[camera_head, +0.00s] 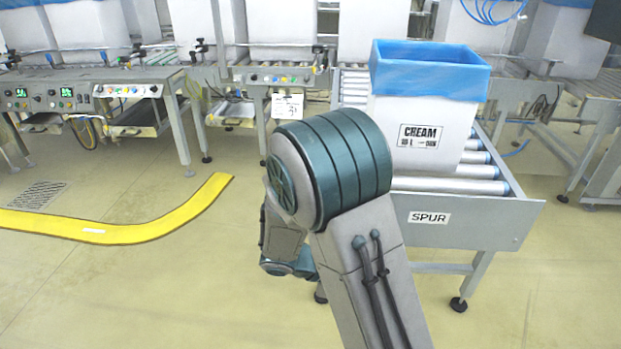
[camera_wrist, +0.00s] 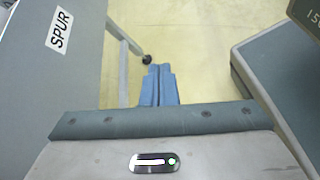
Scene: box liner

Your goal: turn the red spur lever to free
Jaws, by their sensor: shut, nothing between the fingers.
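The red spur lever does not show in either view. The spur conveyor's grey end plate (camera_head: 465,232), with its SPUR label (camera_head: 429,218), is right of centre in the head view. My arm covers the part to its left. In the wrist view the same plate (camera_wrist: 45,85) fills the left side, its label (camera_wrist: 59,31) tilted. My gripper (camera_wrist: 159,68) shows there with its blue fingers together and empty, pointing towards the floor beside a conveyor leg. In the head view I cannot make out the fingers.
A white box (camera_head: 415,130) marked CREAM, with a blue liner (camera_head: 430,72), stands on the spur's rollers (camera_head: 480,187). Line machines with control panels (camera_head: 40,97) run along the back. A yellow floor strip (camera_head: 150,225) curves at left. The floor in front is clear.

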